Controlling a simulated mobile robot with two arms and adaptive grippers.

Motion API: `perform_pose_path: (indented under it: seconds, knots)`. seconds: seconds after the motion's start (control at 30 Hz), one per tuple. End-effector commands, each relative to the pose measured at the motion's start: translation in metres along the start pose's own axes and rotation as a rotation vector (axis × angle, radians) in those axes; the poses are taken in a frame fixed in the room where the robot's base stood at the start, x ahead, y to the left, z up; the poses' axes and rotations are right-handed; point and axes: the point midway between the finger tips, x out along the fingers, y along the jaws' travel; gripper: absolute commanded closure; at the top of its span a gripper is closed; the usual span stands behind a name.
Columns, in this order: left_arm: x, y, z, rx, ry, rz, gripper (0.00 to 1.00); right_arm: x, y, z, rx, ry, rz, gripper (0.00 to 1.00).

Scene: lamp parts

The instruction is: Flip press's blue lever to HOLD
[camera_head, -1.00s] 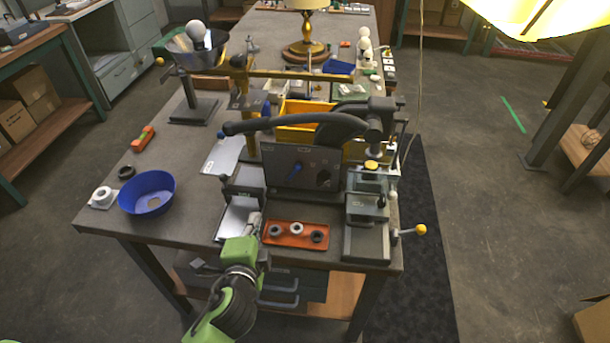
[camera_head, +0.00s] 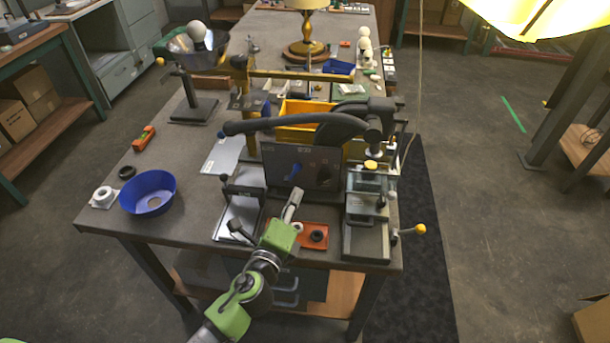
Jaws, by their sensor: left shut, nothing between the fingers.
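The press is a dark panel (camera_head: 275,163) with machinery around it at the front of the bench. Its blue lever (camera_head: 294,170) shows on the panel's left part, tilted with its upper end to the right. The panel lettering is too small to read. My left gripper (camera_head: 297,193), on a green arm from below, is shut and empty. It appears just below the lever, in front of the panel. I see a small gap between fingertips and lever in the picture; depth is hard to judge. My right gripper is not in view.
A black curved handle (camera_head: 265,126) spans above the panel. A blue bowl (camera_head: 147,192) stands left. A yellow-knobbed lever (camera_head: 420,229) sticks out right.

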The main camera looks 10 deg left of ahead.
Motion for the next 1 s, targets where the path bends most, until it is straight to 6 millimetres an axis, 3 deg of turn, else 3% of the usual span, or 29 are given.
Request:
perform_pose_path:
  seconds: [0.2,0.43,0.63,1.0]
  knots:
    - [0.041,-0.003,0.001,0.000,-0.002,-0.002,1.00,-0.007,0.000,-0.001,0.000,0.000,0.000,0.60]
    - [0.071,-0.001,0.000,-0.002,-0.001,0.000,1.00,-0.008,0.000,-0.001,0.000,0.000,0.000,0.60]
    - [0.080,-0.001,0.000,-0.001,0.000,0.000,1.00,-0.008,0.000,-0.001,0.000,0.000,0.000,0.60]
    - [0.080,0.000,0.000,-0.006,0.000,-0.001,1.00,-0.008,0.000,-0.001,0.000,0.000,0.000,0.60]
